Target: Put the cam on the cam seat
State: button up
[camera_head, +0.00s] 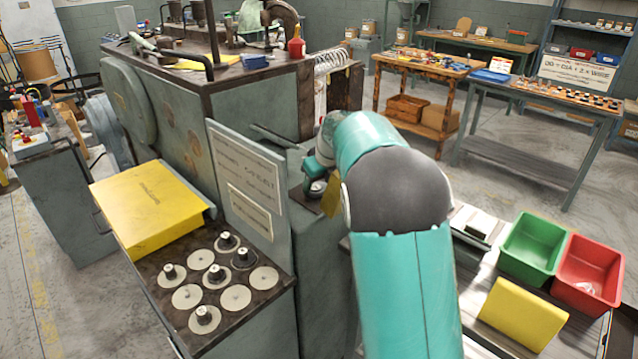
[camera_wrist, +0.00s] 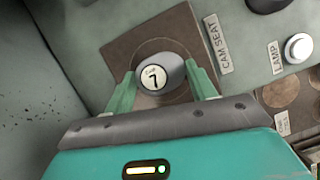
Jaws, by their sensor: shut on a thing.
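The cam is a grey, egg-shaped piece (camera_wrist: 174,72) with a white round label marked 7, seen from above in the wrist view. My gripper (camera_wrist: 160,76) has its two green fingers closed on the cam's sides. The cam is over the cam seat, a brown square plate (camera_wrist: 116,52) with a ring marked on it and a CAM SEAT sign at its right. The cam covers the middle of the ring. I cannot tell whether it touches the plate. In the head view my gripper (camera_head: 316,184) is at the machine's side, mostly behind my arm.
A white lamp button (camera_wrist: 298,47) and a dark knob stand right of the seat. A grey wall is close on the left. In the head view are a sign panel (camera_head: 250,185), round discs with posts, a yellow cover (camera_head: 150,205), and green (camera_head: 532,245) and red (camera_head: 590,272) bins.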

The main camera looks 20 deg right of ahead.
jog(key=o, duration=1.2)
jog(key=shift+f, duration=0.1)
jog(key=v, duration=1.2)
jog(key=s+a+r+n, duration=0.2)
jog(key=s+n, duration=0.3)
jog(key=s+a+r+n, duration=0.2)
jog(key=s+n, duration=0.2)
jog(key=s, duration=0.2)
jog(key=s+a+f+n, duration=0.2)
jog(key=s+n, duration=0.6)
jog(key=s+a+f+n, duration=0.2)
jog(key=s+f+n, duration=0.1)
jog(key=s+n, duration=0.5)
jog(key=s+a+f+n+t+h, duration=0.1)
jog(key=s+a+f+n, duration=0.1)
jog(key=s+n, duration=0.6)
jog(key=shift+s+a+f, duration=0.2)
jog(key=shift+s+f, duration=0.1)
jog(key=shift+f, duration=0.3)
